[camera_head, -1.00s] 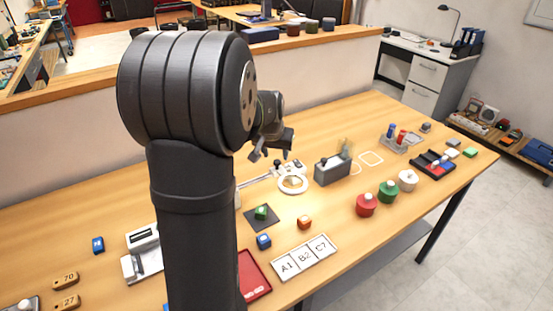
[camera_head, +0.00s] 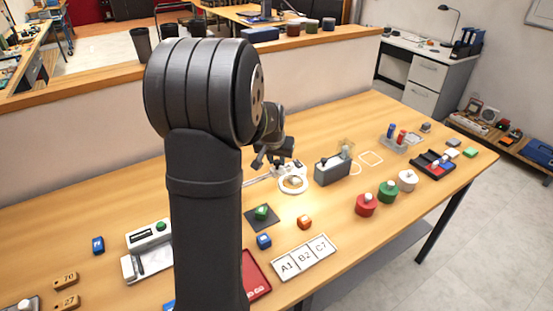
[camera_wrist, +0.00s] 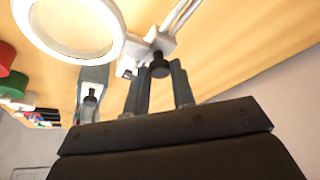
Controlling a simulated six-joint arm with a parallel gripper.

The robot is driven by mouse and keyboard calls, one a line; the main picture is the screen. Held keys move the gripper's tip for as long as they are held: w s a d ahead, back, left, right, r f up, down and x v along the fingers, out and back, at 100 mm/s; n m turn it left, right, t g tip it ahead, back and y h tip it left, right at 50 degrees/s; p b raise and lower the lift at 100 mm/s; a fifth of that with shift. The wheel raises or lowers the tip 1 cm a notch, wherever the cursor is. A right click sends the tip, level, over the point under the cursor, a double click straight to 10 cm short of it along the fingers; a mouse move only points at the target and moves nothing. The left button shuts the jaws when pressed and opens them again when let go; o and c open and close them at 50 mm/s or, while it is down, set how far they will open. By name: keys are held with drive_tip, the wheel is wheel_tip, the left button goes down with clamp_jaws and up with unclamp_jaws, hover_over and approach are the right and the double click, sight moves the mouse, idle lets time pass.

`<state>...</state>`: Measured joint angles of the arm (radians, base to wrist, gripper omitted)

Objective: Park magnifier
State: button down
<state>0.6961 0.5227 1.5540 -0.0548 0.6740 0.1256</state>
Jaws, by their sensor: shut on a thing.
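The magnifier is a white ring (camera_head: 293,191) on a thin white arm, low over the middle of the table. Its lit ring (camera_wrist: 76,57) shows at the upper left in the wrist view. A black knob (camera_wrist: 159,66) sits on the joint where the ring meets the arm. My gripper (camera_wrist: 161,78) has its two fingers on either side of this knob and is shut on it. In the head view my gripper (camera_head: 272,163) is just behind and left of the ring, and my arm hides part of the magnifier's arm.
A grey box (camera_head: 332,171) stands close to the right of the ring. A dark mat (camera_head: 251,224) with a green block lies in front, near a blue block (camera_head: 264,241) and an orange block (camera_head: 304,222). Red, green and white round pots stand farther right. White outlines mark the table behind the box.

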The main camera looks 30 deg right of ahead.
drive_tip(key=shift+d, duration=0.5)
drive_tip(key=c, duration=1.2)
unclamp_jaws()
drive_tip(key=shift+d, duration=0.1)
drive_tip(key=v, duration=1.7)
drive_tip(key=shift+r, duration=0.25)
drive_tip(key=shift+s, duration=0.1)
